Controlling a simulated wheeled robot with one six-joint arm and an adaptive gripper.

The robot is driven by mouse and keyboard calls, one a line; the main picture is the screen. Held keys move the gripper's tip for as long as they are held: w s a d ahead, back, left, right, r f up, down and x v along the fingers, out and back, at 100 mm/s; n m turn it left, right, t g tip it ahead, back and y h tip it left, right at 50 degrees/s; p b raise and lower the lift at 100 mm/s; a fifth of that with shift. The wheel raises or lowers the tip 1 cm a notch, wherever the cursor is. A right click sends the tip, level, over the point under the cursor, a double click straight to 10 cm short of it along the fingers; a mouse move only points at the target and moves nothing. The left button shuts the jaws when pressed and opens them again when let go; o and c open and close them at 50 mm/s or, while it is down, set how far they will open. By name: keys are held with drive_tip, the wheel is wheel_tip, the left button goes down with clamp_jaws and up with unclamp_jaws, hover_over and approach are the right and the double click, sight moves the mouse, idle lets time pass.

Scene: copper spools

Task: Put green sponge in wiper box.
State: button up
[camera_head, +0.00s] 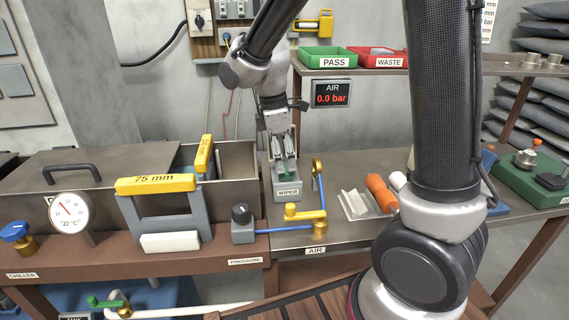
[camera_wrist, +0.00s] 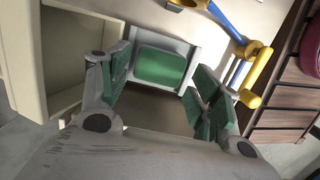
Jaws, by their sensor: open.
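The grey wiper box (camera_head: 287,192) stands on the bench with its WIPER label facing front. In the wrist view, the grey rim of the wiper box (camera_wrist: 166,37) surrounds the green sponge (camera_wrist: 160,67), which lies flat inside it. My gripper (camera_head: 282,158) is directly above the wiper box, pointing down. In the wrist view, my gripper (camera_wrist: 161,70) is open, with green-padded fingers on either side of the sponge and visible gaps between them and it. In the head view my fingers largely hide the sponge.
An open metal tank (camera_head: 240,160) is close on the left, with a yellow 75 mm handle (camera_head: 155,184) before it.

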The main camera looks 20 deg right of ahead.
drive_tip(key=r, duration=0.5)
drive_tip(key=shift+w+a+r, duration=0.1)
drive_tip(key=shift+a, duration=0.3)
drive_tip(key=shift+d+r, duration=0.15)
drive_tip(key=s+d+r+m+t+y, duration=0.1)
drive_tip(key=s+d+r+m+t, duration=0.1)
drive_tip(key=s+d+m, duration=0.6)
drive_tip(key=s+d+r+m+t, duration=0.2)
drive_tip(key=s+d+r+m, duration=0.3)
drive_tip(key=s, duration=0.6)
drive_tip(key=d+m, duration=0.2)
drive_tip(key=shift+s+d+m+t+y, duration=0.15)
drive_tip(key=shift+d+m+t+y, duration=0.2)
drive_tip(key=shift+m+t+y, duration=0.05)
